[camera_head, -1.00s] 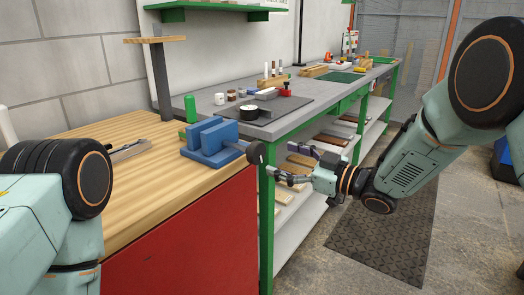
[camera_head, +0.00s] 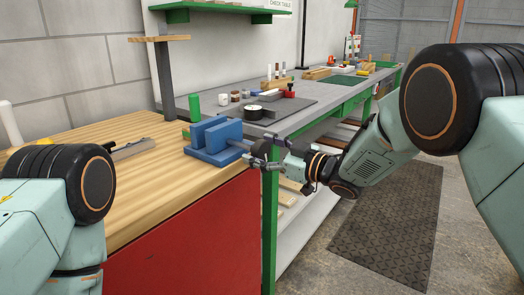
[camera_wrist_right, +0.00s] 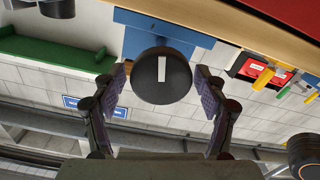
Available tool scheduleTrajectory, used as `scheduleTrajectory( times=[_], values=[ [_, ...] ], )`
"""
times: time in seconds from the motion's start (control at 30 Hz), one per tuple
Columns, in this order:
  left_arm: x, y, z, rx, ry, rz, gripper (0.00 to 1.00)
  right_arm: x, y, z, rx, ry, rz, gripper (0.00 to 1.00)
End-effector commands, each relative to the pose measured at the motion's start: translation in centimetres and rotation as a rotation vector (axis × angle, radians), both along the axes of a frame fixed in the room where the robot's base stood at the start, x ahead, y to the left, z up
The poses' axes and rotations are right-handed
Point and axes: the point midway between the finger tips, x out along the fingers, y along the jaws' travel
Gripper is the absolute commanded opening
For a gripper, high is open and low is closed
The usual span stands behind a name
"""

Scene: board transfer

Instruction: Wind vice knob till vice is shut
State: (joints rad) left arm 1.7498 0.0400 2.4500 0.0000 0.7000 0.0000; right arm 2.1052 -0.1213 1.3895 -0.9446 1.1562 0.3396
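The blue vice (camera_head: 213,157) stands on the wooden bench top near its right edge, with a gap visible between its two jaw plates. Its body also shows in the wrist view (camera_wrist_right: 140,40). The round black knob (camera_wrist_right: 162,88) faces the wrist camera, with its white stripe upright in the picture. My right gripper (camera_wrist_right: 161,84) is open, with one finger on each side of the knob and a small gap on both sides. In the head view the right gripper (camera_head: 262,154) partly hides the knob.
The wooden bench (camera_head: 180,185) has a red front panel (camera_head: 190,245). A green cylinder (camera_head: 195,107) stands behind the vice. A grey workbench (camera_head: 310,107) with several small items stretches behind.

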Motion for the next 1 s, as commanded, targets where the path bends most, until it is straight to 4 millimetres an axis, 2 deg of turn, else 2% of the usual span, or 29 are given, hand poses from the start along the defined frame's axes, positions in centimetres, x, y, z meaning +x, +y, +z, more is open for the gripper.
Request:
scheduleTrajectory(
  times=[0.07, 0.5, 0.77, 1.0],
  values=[
    [0.0, 0.0, 0.0, 0.0, 0.0, 0.0, 0.48, 0.0, 0.0, 0.0, 0.0, 0.0, 0.0, 0.63],
    [0.0, 0.0, 0.0, 0.0, 0.0, 0.0, 0.48, 0.0, 0.0, 0.0, 0.0, 0.0, 0.001, 0.25],
    [0.0, 0.0, 0.6, 0.0, 0.0, 0.0, 0.48, 0.0, 0.0, 0.0, 0.014, 0.022, 0.0, 0.24],
    [0.0, 0.0, 2.9, 0.0, 0.0, 0.0, 0.48, 0.0, 0.0, 0.2, 0.084, 0.122, 0.0, 0.24]
  ],
)
